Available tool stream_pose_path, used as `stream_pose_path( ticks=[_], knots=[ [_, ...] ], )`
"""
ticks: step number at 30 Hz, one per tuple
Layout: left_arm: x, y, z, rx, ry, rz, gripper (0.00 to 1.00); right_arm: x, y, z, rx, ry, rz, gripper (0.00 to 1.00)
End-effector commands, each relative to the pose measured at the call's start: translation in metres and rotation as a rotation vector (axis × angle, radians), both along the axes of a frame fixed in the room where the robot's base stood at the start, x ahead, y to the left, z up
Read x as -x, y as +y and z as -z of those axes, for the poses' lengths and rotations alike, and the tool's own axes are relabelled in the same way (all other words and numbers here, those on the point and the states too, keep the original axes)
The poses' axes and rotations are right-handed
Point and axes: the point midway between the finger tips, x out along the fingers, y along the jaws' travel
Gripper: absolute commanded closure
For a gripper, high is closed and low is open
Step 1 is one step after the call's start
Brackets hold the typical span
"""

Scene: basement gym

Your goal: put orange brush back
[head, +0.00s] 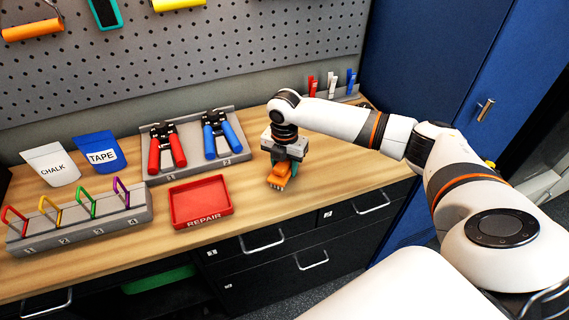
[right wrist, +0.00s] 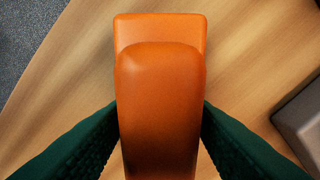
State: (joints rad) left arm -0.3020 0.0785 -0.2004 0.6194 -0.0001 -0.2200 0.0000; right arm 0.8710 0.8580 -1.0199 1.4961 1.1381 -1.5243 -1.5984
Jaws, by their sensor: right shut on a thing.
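The orange brush (head: 279,178) is at the front right part of the wooden workbench (head: 340,170), bristles down. My right gripper (head: 287,158) points down over it and is shut on it. In the right wrist view the orange brush (right wrist: 160,100) fills the middle, with a dark green finger pressed to each side. I cannot tell whether the bristles touch the bench top. My left gripper is not in view.
A red REPAIR tray (head: 200,202) lies left of the brush. Behind it, a grey holder (head: 192,166) bears red and blue pliers. Carabiners stand in a rack (head: 85,228) at left. A grey pegboard (head: 230,50) with hanging tools rises behind. A blue cabinet (head: 430,60) stands right.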

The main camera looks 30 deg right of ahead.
Motion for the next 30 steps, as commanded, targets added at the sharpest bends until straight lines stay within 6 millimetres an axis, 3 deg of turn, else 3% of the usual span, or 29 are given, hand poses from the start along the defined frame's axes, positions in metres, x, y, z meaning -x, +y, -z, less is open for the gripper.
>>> stream_pose_path(
  ticks=[12, 13, 17, 26, 30],
  knots=[
    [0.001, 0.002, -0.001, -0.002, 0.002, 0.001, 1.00, 0.000, 0.000, 0.007, 0.001, -0.001, 0.000, 0.80],
    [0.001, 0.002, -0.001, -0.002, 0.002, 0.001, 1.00, 0.000, 0.000, 0.007, 0.001, -0.001, 0.000, 0.52],
    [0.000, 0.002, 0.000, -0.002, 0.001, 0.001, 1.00, 0.000, 0.000, 0.006, 0.001, -0.001, 0.000, 0.33],
    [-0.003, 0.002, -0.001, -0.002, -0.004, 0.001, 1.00, 0.000, 0.000, 0.004, 0.001, -0.001, 0.000, 0.33],
    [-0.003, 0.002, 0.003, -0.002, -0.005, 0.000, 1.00, -0.001, 0.000, -0.009, -0.001, -0.004, 0.000, 0.33]
  ],
)
